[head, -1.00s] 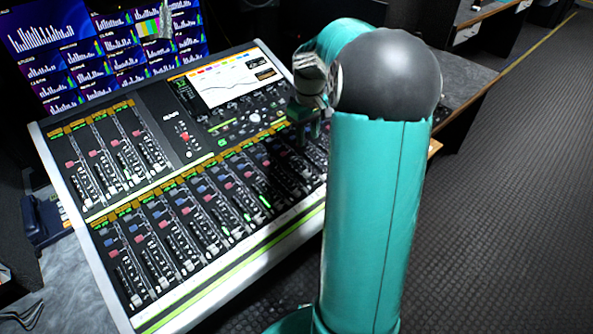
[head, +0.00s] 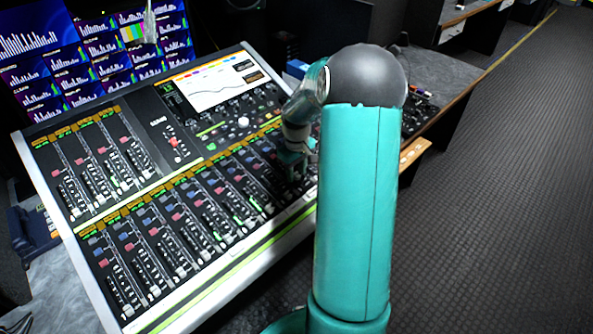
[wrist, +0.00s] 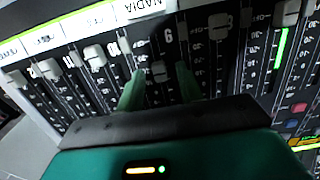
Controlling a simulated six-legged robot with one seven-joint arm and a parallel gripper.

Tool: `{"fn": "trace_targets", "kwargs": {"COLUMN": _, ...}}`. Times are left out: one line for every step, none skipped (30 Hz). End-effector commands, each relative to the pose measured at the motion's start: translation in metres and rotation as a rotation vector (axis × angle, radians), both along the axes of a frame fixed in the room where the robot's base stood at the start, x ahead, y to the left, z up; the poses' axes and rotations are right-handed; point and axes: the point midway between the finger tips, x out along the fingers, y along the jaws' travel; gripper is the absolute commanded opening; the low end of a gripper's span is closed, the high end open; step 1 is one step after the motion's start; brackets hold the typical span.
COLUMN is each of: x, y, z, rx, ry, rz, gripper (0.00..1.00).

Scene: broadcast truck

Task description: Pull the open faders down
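The mixing console (head: 168,128) fills the left and middle of the head view, with an upper-left bank of faders (head: 100,165) and a longer lower bank (head: 185,230). My gripper (head: 296,170) is low over the right part of the lower bank. Contact with the cap cannot be told. Other caps (wrist: 95,53) sit at various heights, one (wrist: 220,20) nearer the white label strip (wrist: 150,8). A green level meter (wrist: 280,55) is lit.
Monitors (head: 95,55) stand behind the console. A lit screen (head: 208,85) is set in its upper panel. A side desk (head: 440,85) lies right of my arm. Open dark floor (head: 490,220) spreads at the right.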

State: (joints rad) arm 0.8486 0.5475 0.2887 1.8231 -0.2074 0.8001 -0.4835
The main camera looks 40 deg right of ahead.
Motion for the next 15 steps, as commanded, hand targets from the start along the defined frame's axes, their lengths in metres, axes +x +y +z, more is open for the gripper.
{"fn": "trace_targets", "kwargs": {"x": -0.0001, "y": -0.0001, "z": -0.0012, "rx": 0.000, "ry": 0.000, "rz": 0.000, "gripper": 0.36}}
{"fn": "trace_targets", "kwargs": {"x": -0.0002, "y": -0.0001, "z": -0.0015, "rx": 0.000, "ry": 0.000, "rz": 0.000, "gripper": 0.36}}
{"fn": "trace_targets", "kwargs": {"x": -0.0001, "y": -0.0002, "z": -0.0016, "rx": 0.000, "ry": 0.000, "rz": 0.000, "gripper": 0.36}}
{"fn": "trace_targets", "kwargs": {"x": -0.0001, "y": -0.0002, "z": -0.0015, "rx": 0.000, "ry": 0.000, "rz": 0.000, "gripper": 0.36}}
{"fn": "trace_targets", "kwargs": {"x": -0.0002, "y": -0.0002, "z": -0.0015, "rx": 0.000, "ry": 0.000, "rz": 0.000, "gripper": 0.36}}
{"fn": "trace_targets", "kwargs": {"x": -0.0001, "y": -0.0002, "z": -0.0014, "rx": 0.000, "ry": 0.000, "rz": 0.000, "gripper": 0.36}}
{"fn": "trace_targets", "kwargs": {"x": -0.0001, "y": -0.0002, "z": -0.0014, "rx": 0.000, "ry": 0.000, "rz": 0.000, "gripper": 0.36}}
{"fn": "trace_targets", "kwargs": {"x": -0.0001, "y": -0.0002, "z": -0.0014, "rx": 0.000, "ry": 0.000, "rz": 0.000, "gripper": 0.34}}
{"fn": "trace_targets", "kwargs": {"x": -0.0002, "y": -0.0002, "z": -0.0014, "rx": 0.000, "ry": 0.000, "rz": 0.000, "gripper": 0.27}}
{"fn": "trace_targets", "kwargs": {"x": -0.0001, "y": -0.0002, "z": -0.0013, "rx": 0.000, "ry": 0.000, "rz": 0.000, "gripper": 0.21}}
{"fn": "trace_targets", "kwargs": {"x": -0.0002, "y": -0.0002, "z": -0.0013, "rx": 0.000, "ry": 0.000, "rz": 0.000, "gripper": 0.15}}
{"fn": "trace_targets", "kwargs": {"x": -0.0002, "y": -0.0002, "z": -0.0013, "rx": 0.000, "ry": 0.000, "rz": 0.000, "gripper": 0.07}}
{"fn": "trace_targets", "kwargs": {"x": -0.0002, "y": -0.0002, "z": -0.0013, "rx": 0.000, "ry": 0.000, "rz": 0.000, "gripper": 0.01}}
{"fn": "trace_targets", "kwargs": {"x": -0.0002, "y": -0.0002, "z": -0.0013, "rx": 0.000, "ry": 0.000, "rz": 0.000, "gripper": 0.00}}
{"fn": "trace_targets", "kwargs": {"x": -0.0001, "y": -0.0002, "z": -0.0012, "rx": 0.000, "ry": 0.000, "rz": 0.000, "gripper": 0.00}}
